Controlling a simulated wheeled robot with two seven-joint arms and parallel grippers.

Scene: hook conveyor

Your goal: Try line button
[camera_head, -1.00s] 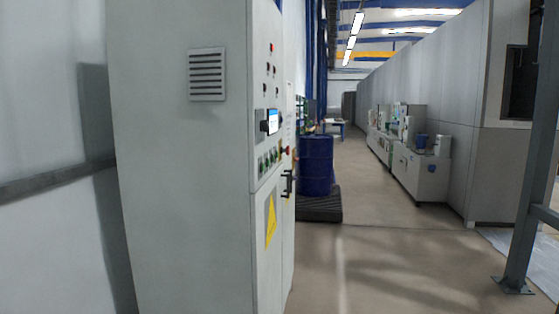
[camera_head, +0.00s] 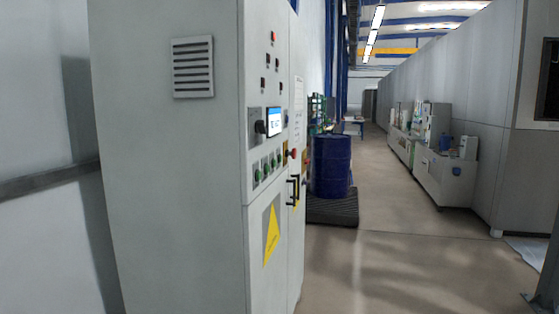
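A tall light-grey control cabinet (camera_head: 165,190) stands at the left, its control face turned to the right and seen at a steep angle. On that face are a small lit screen (camera_head: 274,121), a dark knob (camera_head: 260,127) and a row of green buttons (camera_head: 267,168). A red button (camera_head: 293,153) sticks out at the right of the row. Small red and dark lamps (camera_head: 270,60) sit higher up. I cannot read which one is the line button. Neither of my grippers shows in the head view.
A blue drum (camera_head: 331,165) stands on a black pallet (camera_head: 332,208) just past the cabinet. Grey machine cabinets (camera_head: 440,170) line the wall on the right. A grey post (camera_head: 545,270) is at the lower right edge. The floor (camera_head: 400,270) between them is clear.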

